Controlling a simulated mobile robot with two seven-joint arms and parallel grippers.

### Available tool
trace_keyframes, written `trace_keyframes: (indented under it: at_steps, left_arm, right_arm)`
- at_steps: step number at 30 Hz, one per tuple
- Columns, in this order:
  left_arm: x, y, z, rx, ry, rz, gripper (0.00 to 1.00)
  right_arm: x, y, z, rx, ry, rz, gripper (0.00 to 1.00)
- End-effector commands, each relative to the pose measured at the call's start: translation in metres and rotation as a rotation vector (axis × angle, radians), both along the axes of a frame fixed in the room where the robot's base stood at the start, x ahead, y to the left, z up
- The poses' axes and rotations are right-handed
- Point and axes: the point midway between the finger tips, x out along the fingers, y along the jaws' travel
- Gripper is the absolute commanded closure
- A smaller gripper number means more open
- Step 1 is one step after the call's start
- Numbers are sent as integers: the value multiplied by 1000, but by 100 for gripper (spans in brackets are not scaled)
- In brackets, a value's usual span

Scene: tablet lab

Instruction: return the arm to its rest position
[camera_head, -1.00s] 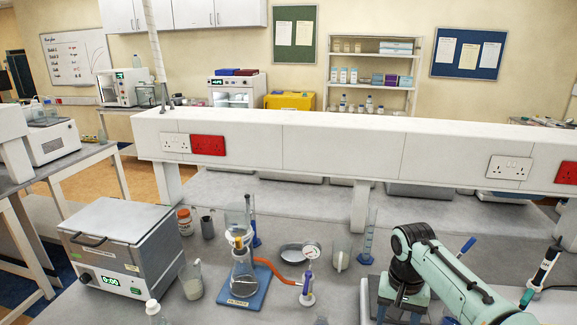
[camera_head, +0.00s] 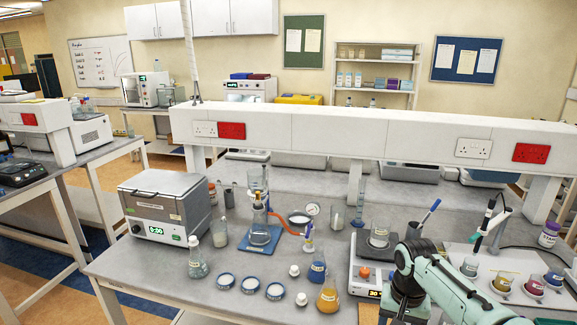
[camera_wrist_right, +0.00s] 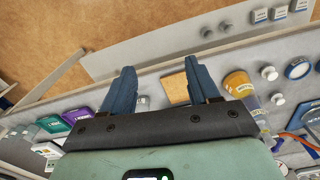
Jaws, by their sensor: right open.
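My right arm (camera_head: 440,282) comes in from the lower right of the head view and stands over the front of the bench. It bends down near the stirrer with the orange knob, and its lower end is cut off by the picture's edge. My right gripper (camera_wrist_right: 161,88) shows in the wrist view with its two blue fingers spread wide. Nothing is held between them; the bench edge, a tan square piece and floor show beyond. My left gripper is not in view.
The bench holds a grey heated box (camera_head: 165,207), a flask on a blue stand (camera_head: 262,238), a flask of amber liquid (camera_head: 328,296), a stirrer (camera_head: 366,270) and a rack of cups (camera_head: 510,285). Several blue-rimmed dishes (camera_head: 250,284) lie near the front edge.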

Motion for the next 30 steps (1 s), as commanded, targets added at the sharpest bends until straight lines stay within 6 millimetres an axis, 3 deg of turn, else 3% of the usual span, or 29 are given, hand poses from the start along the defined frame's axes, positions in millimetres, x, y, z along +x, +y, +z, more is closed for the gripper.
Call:
trace_keyframes:
  at_steps: [1, 5, 8, 11, 12, 16, 19, 24, 30]
  left_arm:
    - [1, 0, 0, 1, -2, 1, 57]
    - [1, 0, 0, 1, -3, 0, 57]
    - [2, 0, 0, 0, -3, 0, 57]
    - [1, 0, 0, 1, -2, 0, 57]
    - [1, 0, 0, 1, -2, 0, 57]
    - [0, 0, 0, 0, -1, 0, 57]
    - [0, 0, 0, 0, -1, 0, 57]
    - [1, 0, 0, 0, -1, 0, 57]
    - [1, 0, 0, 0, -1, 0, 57]
  right_arm:
    - [3, 7, -34, 20, 24, 29, 40]
    - [5, 26, -112, 88, 29, 92, 40]
    - [-6, 44, -179, 154, 34, 129, 40]
    - [-32, 62, -249, 226, 33, 146, 40]
    - [-46, 70, -276, 253, 32, 147, 40]
    - [-107, 93, -349, 326, 24, 124, 40]
    - [-156, 105, -385, 352, 13, 94, 40]
    - [-219, 116, -410, 351, 2, 54, 40]
    - [-242, 117, -414, 338, -9, 39, 40]
